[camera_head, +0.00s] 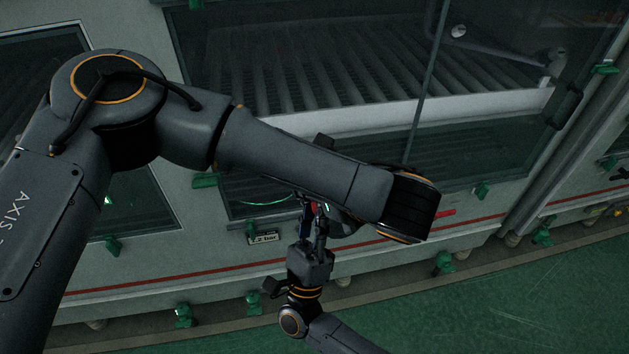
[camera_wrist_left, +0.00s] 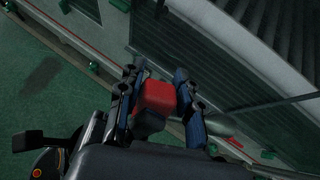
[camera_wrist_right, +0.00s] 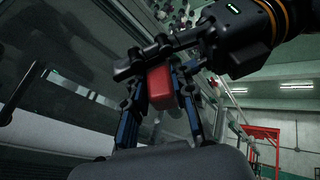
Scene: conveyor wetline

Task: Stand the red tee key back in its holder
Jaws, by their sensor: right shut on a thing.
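A red block-shaped part, which looks like the grip of the red tee key (camera_wrist_right: 161,90), sits between the fingers of my right gripper (camera_wrist_right: 160,76). The right gripper is shut on it and also shows in the head view (camera_head: 314,214), pointing up at the machine front. My left gripper (camera_wrist_left: 160,72) comes in from across; its fingers stand either side of the same red part (camera_wrist_left: 157,97). A gap shows beside its right finger. In the head view my left arm hides most of the key. I cannot make out the holder.
A machine with glass panels (camera_head: 300,70) and rollers inside stands close in front. Green clamps (camera_head: 204,180) stick out along its frame. A small pressure label (camera_head: 262,238) is left of the right gripper. Open green floor (camera_head: 520,290) lies at the lower right.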

